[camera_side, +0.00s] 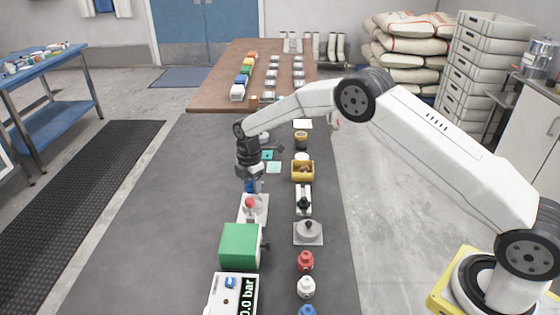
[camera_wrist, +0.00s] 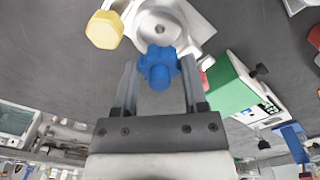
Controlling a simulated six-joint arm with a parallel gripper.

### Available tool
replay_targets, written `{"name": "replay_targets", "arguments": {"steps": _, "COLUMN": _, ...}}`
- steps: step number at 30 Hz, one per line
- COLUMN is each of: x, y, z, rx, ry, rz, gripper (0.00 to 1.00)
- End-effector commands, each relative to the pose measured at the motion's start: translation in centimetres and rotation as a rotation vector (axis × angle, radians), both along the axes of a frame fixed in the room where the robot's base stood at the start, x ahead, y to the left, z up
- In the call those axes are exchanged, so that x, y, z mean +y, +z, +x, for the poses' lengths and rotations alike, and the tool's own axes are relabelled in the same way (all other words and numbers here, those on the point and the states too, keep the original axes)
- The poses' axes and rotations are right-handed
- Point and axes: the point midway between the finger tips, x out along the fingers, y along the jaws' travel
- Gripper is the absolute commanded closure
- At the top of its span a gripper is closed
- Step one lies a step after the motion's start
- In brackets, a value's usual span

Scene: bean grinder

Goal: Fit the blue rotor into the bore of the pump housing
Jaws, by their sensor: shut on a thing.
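The blue rotor (camera_wrist: 158,68), lobed with a round hub, sits between the two fingers of my gripper (camera_wrist: 158,88), which is shut on it. The pump housing (camera_wrist: 172,14) is a pale round body with a round bore in the wrist view. The rotor overlaps the housing's near rim in that view, off to one side of the bore's centre; the gap in height cannot be told. In the side view my gripper (camera_side: 252,180) points down over the bench, with a bit of blue at its tip. The housing is hard to make out there.
A yellow knob (camera_wrist: 104,30) is beside the housing. A green box (camera_side: 240,245) and a pressure readout (camera_side: 232,293) stand in front of my gripper. A white plate with a red ball (camera_side: 250,203) is close by. A row of parts, including a yellow bin (camera_side: 302,175), runs along the right.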

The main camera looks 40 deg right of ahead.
Motion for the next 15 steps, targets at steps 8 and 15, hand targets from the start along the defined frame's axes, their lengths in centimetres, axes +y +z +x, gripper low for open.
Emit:
{"name": "replay_targets", "arguments": {"steps": 8, "x": 0.0, "y": -1.9, "z": 0.0, "rx": -0.001, "ry": 0.0, "rz": 0.0, "gripper": 1.0}}
{"name": "replay_targets", "arguments": {"steps": 15, "x": 0.0, "y": -3.3, "z": 0.0, "rx": -0.002, "ry": 0.0, "rz": 0.0, "gripper": 1.0}}
